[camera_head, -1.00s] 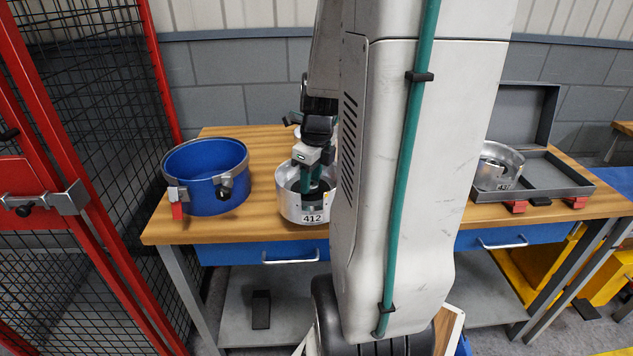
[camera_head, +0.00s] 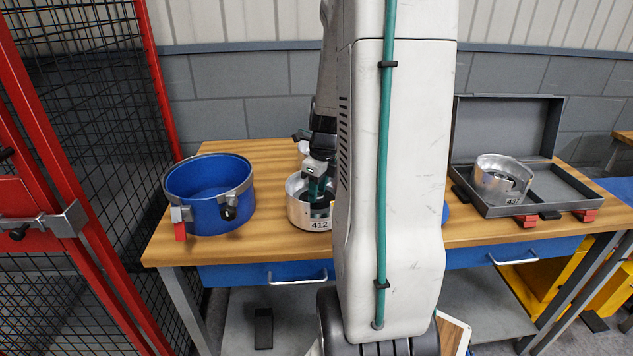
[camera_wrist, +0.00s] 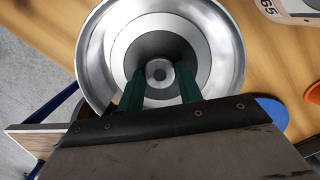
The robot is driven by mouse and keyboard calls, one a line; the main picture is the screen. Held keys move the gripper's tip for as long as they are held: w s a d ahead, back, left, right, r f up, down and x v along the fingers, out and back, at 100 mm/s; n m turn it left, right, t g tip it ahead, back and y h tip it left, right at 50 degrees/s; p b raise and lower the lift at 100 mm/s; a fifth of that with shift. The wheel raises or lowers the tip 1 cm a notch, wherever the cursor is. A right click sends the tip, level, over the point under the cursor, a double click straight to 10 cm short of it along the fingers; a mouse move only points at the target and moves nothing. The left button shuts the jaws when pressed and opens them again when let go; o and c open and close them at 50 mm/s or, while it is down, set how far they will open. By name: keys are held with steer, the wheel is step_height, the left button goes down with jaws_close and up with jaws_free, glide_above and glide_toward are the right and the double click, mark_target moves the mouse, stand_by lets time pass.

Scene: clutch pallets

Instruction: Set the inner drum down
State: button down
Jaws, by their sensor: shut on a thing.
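The inner drum, a shiny silver open-topped cup labelled 412 (camera_head: 297,210), is near the front of the wooden bench (camera_head: 262,236), right of the blue drum. My gripper (camera_head: 320,196) reaches down inside it, partly hidden by my arm. In the wrist view, the drum (camera_wrist: 225,50) surrounds my gripper's green fingers (camera_wrist: 158,80), which are closed on the small round hub (camera_wrist: 158,72) at its centre. The drum looks upright. I cannot tell whether its base touches the bench.
A blue drum (camera_head: 205,215) with metal clamps and a red tab stands at the left. An open grey case (camera_head: 575,190) at the right holds another silver drum (camera_head: 495,170). A red mesh fence (camera_head: 150,80) borders the left. Bare bench lies behind the blue drum.

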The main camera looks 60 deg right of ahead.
mark_target(322, 196)
steer(key=shift+f, duration=0.2)
steer(key=c, duration=0.9)
jaws_free()
steer(key=shift+a, duration=0.1)
steer(key=shift+c, duration=0.2)
step_height(322, 196, up, 12)
steer(key=s, duration=0.1)
steer(key=s+a+r+n, duration=0.1)
steer(key=a+r+n, duration=0.1)
steer(key=a+n, duration=0.65)
steer(key=a+r+n, duration=0.3)
steer(key=a+n, duration=0.4)
steer(key=a, duration=0.2)
steer(key=s+a+f+n, duration=0.1)
steer(key=s+a+n, duration=0.9)
steer(key=n, duration=0.9)
steer(key=a, duration=0.3)
steer(key=shift+a, duration=0.25)
